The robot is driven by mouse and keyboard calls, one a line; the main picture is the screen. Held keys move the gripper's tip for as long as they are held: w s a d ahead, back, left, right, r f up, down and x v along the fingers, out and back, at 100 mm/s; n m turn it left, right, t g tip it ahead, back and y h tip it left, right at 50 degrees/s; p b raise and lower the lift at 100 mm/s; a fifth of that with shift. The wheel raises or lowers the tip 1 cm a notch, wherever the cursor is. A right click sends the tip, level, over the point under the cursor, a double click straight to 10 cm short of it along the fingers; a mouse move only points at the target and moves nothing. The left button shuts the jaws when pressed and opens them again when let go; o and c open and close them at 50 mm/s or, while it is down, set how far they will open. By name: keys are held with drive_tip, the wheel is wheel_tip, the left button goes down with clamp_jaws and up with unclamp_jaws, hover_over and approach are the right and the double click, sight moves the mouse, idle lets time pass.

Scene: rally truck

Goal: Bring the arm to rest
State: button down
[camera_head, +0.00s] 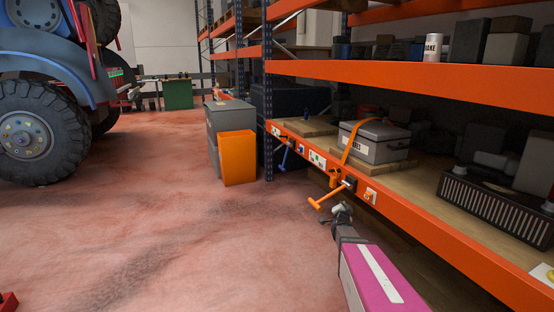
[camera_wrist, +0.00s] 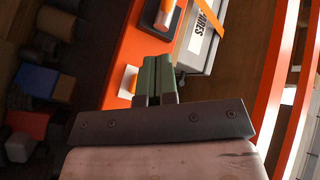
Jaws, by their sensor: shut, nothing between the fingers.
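My arm reaches in from the lower right of the head view, with a magenta link in front. My gripper (camera_head: 342,208) is beside the front beam of the orange shelf (camera_head: 440,243), just below an orange T-shaped handle (camera_head: 328,195) on that beam. I cannot tell whether the gripper touches the handle. In the wrist view the two green fingers of my gripper (camera_wrist: 158,72) are side by side, shut and empty. The orange beam (camera_wrist: 120,70) and a grey labelled case (camera_wrist: 199,48) show beyond them.
The grey case with an orange strap (camera_head: 375,143) sits on the lower shelf. A blue handle (camera_head: 284,156) hangs further along the beam. An orange bin (camera_head: 238,158) stands by the rack. A truck (camera_head: 45,60) is at left. The floor between is clear.

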drive_tip(key=s+a+f+n+g+y, duration=0.3)
drive_tip(key=s+a+n+g, duration=0.1)
drive_tip(key=s+a, duration=0.25)
drive_tip(key=s+a+f+n+g+y, duration=0.3)
drive_tip(key=s+a+n+g, duration=0.2)
drive_tip(key=s+a, duration=0.15)
drive_tip(key=s+a+n+g, duration=0.1)
drive_tip(key=s+g, duration=0.3)
drive_tip(key=s, duration=0.5)
drive_tip(key=s+a+n+g, duration=0.2)
drive_tip(key=s+n+g, duration=0.1)
drive_tip(key=s, duration=0.7)
drive_tip(key=shift+a+f+n+g, duration=0.25)
drive_tip(key=shift+f+n+g, duration=0.05)
drive_tip(key=shift+g, duration=0.4)
